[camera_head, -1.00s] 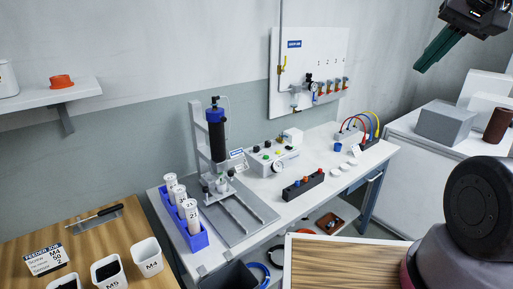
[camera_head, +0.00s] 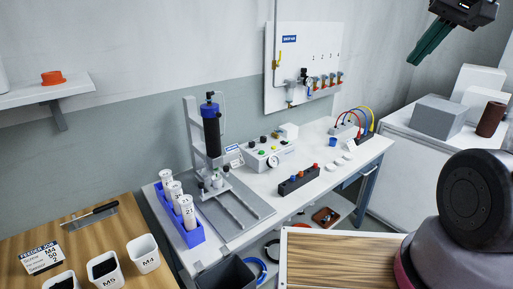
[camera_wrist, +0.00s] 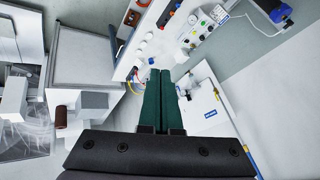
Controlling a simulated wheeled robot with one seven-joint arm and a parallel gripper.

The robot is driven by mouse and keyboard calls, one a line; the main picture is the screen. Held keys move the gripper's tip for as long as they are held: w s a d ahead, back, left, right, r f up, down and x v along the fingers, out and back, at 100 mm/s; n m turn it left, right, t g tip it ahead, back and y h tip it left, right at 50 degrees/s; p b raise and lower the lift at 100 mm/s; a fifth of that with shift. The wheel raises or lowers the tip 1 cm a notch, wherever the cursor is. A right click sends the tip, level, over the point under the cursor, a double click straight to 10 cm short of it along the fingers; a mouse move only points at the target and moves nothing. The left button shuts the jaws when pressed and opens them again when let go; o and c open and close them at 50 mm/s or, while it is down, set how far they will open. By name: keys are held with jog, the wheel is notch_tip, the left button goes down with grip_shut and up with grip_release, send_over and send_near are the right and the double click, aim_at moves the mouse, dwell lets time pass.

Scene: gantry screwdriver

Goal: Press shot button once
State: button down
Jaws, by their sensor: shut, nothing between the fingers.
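A white control box (camera_head: 268,153) with a gauge and several coloured buttons stands on the white bench, right of the dispensing stand; a green button (camera_head: 261,152) shows on its front. I cannot read which button is the shot button. The control box also shows in the wrist view (camera_wrist: 205,25), at the top. My gripper (camera_head: 418,60) is at the upper right in the head view, high above the bench and far from the box. In the wrist view its two dark green fingers (camera_wrist: 160,75) lie together, empty.
The dispensing stand (camera_head: 211,130) with a black syringe barrel stands left of the box. A blue rack (camera_head: 186,240) holds labelled bottles. A dark block with coloured knobs (camera_head: 299,181) lies in front. A white valve panel (camera_head: 303,65) hangs on the wall. Grey boxes (camera_head: 438,117) stand at right.

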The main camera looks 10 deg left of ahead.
jog(key=w+a+f+n+h, duration=0.1)
jog(key=w+f+n+h, duration=0.15)
jog(key=w, duration=1.65)
jog(key=w+a+f+n+h, duration=0.1)
jog(key=w+a+f, duration=0.3)
jog(key=w, duration=0.3)
jog(key=w+a+f+n+h, duration=0.1)
jog(key=w+a+f+n, duration=0.1)
jog(key=w+a+f, duration=0.4)
jog(key=n+t+y, duration=0.2)
jog(key=n+y, duration=0.1)
jog(key=n, duration=0.4)
send_over(262, 153)
notch_tip(262, 153, down, 25)
jog(key=shift+r, duration=0.15)
jog(key=shift+a+h, duration=0.1)
jog(key=shift+h, duration=0.15)
jog(key=shift+f, duration=4.4)
